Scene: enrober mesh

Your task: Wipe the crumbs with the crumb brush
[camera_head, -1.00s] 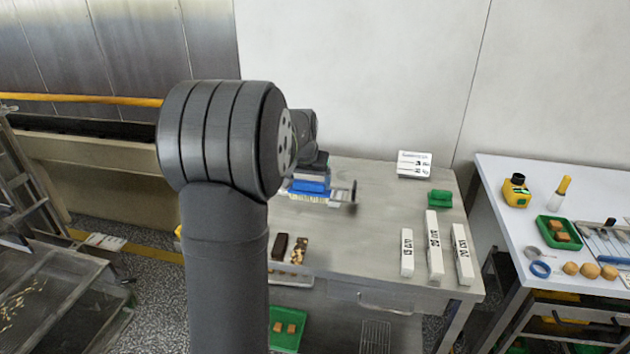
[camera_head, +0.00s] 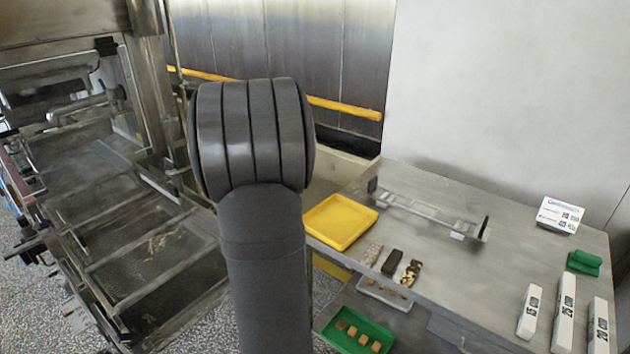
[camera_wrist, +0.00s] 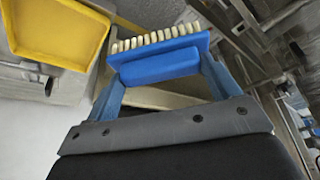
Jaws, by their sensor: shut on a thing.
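The crumb brush (camera_wrist: 160,57) has a blue block with a row of pale bristles. In the wrist view my gripper (camera_wrist: 165,75) is shut on the brush, one blue finger at each end of the block. The bristles point away from the gripper. In the head view my arm hides the gripper and the brush. Pale crumbs (camera_head: 160,242) lie scattered on the dark mesh bed (camera_head: 130,270) of the machine at the left, clear of the brush.
A yellow tray (camera_head: 341,221) lies on the steel table (camera_head: 450,270), beside a clear rack (camera_head: 430,213) with dark end plates. Chocolate bars (camera_head: 392,262) lie near the table's front edge. White blocks (camera_head: 563,312) stand at the right. A green tray (camera_head: 357,330) sits lower down. Metal rails (camera_head: 150,275) cross the mesh bed.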

